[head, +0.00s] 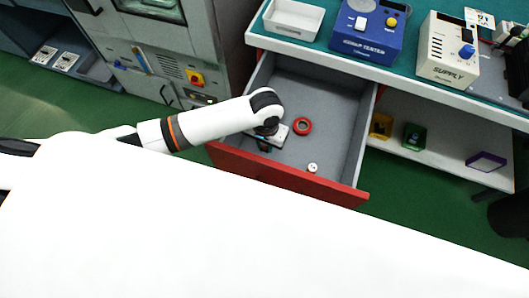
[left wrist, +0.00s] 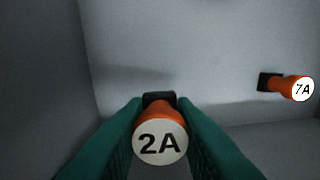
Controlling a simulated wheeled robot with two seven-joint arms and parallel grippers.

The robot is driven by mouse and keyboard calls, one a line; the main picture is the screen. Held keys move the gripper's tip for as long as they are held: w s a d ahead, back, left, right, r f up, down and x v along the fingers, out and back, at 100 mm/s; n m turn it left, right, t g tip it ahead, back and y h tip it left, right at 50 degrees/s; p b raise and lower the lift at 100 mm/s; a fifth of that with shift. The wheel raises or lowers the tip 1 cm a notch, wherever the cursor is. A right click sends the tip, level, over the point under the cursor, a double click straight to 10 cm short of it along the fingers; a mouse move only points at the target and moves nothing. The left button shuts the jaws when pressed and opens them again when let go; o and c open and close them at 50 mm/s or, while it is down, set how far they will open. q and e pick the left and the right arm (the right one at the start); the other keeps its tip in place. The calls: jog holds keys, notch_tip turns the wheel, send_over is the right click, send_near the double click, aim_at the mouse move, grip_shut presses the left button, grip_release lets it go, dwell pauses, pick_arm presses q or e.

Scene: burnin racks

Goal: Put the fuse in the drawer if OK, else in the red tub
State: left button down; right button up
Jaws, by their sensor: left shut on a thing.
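The open drawer (head: 232,154) has a red front and a grey inside. My left gripper (head: 268,142) is over the drawer's left part, pointing down into it. In the left wrist view its green fingers (left wrist: 160,135) are shut on an orange fuse (left wrist: 160,142) with a white end marked 2A and a dark far end. A second orange fuse marked 7A (left wrist: 300,88) lies in the drawer; its white end (head: 312,168) seems to show near the drawer front in the head view. The held fuse is hidden in the head view.
The bench above holds a white tray (head: 292,18), a blue tester (head: 366,32) and a cream supply unit (head: 447,50). Yellow (head: 380,125), green (head: 414,136) and purple (head: 487,161) bins stand on the lower shelf.

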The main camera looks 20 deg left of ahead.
aim_at(265, 152)
pick_arm(q)
notch_tip(265, 152, down, 6)
jog(key=shift+r+b, duration=0.25)
jog(key=shift+b, duration=0.05)
jog(key=shift+f, duration=0.25)
jog(key=shift+a+f, duration=0.1)
jog(key=c, duration=1.2)
grip_release()
pick_arm(e)
jog(key=shift+s+a+f, duration=0.1)
jog(key=shift+a+f, duration=0.25)
jog(key=shift+a, duration=0.05)
pick_arm(q)
jog(key=shift+r, duration=0.2)
notch_tip(265, 152, up, 12)
jog(key=shift+f+p, duration=0.1)
jog(key=shift+p, duration=0.65)
pick_arm(e)
jog(key=shift+d+r, duration=0.25)
jog(key=shift+r, duration=0.5)
